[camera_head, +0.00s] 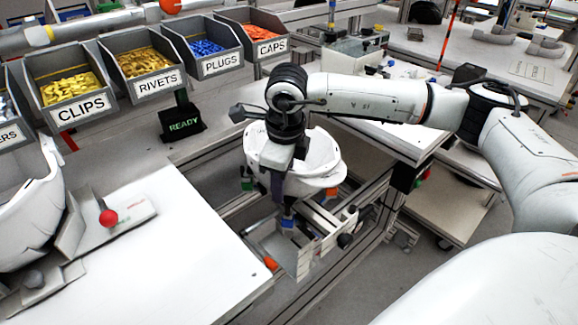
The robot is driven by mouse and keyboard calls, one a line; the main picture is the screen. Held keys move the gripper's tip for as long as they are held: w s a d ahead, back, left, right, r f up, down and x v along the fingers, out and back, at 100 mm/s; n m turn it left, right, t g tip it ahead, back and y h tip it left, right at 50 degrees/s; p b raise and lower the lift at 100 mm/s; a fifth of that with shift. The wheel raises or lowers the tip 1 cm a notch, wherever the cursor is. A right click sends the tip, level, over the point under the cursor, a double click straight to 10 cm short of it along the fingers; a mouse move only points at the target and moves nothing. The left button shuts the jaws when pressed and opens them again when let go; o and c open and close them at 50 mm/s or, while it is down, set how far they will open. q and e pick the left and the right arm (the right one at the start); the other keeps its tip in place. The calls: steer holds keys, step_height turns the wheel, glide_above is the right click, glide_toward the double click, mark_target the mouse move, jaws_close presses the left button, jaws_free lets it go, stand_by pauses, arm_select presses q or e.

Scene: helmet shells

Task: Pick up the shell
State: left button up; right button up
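A white helmet shell (322,160) sits in the middle of the view, over a metal frame fixture in the gap between two benches. My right arm reaches in from the right, and its gripper (283,192) points down at the shell's near left side. The gripper body covers part of the shell. One dark finger shows against the shell's rim, but I cannot tell whether the fingers are closed on it. A second white shell (25,205) stands in a grey holder at the left edge. My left gripper is not in view.
Grey bins of clips (70,88), rivets (145,62), plugs (207,48) and caps (250,30) line the back left. A "READY" display (183,124) stands before them. A red-knobbed lever (108,217) is on the left bench (190,250), whose near right part is clear.

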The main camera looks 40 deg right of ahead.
steer(key=shift+f, duration=0.25)
jaws_close()
